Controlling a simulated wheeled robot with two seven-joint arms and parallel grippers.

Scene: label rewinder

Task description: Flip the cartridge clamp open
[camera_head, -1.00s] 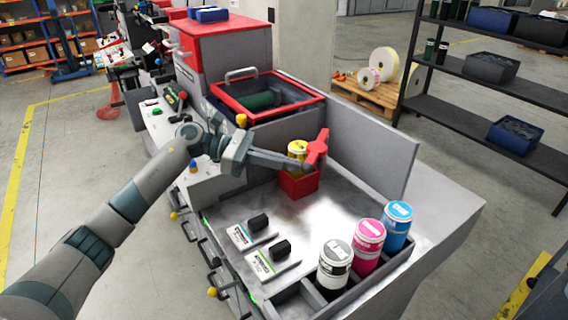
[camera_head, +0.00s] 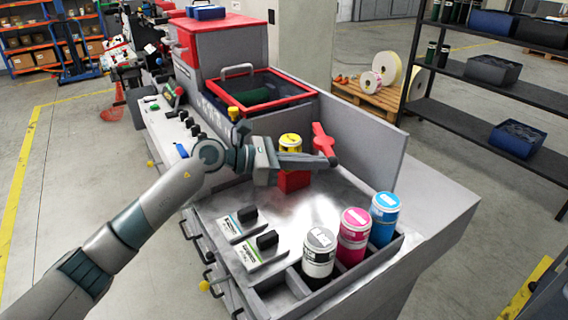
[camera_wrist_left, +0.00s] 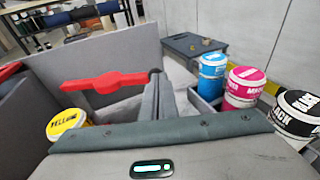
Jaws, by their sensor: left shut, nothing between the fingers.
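The red cartridge clamp (camera_head: 323,143) leans to the right of the yellow cartridge (camera_head: 290,142), whose lid is uncovered. The cartridge stands upright at the red holder (camera_head: 293,181), partly hidden by my left gripper (camera_head: 333,161). That gripper is shut and empty, with its fingertips at the lower right end of the clamp; I cannot tell if they touch. In the left wrist view, the red clamp (camera_wrist_left: 103,83) lies left of the shut fingers (camera_wrist_left: 158,92), its narrow end near the fingertips. The yellow lid (camera_wrist_left: 66,122) shows at lower left. My right gripper is not seen.
Black-and-white (camera_head: 319,254), magenta (camera_head: 353,236) and cyan (camera_head: 384,219) cartridges stand in a rack at the front right. Two small cards with black blocks (camera_head: 248,214) lie on the tray. A grey panel (camera_head: 365,143) rises behind the clamp. The middle of the tray is clear.

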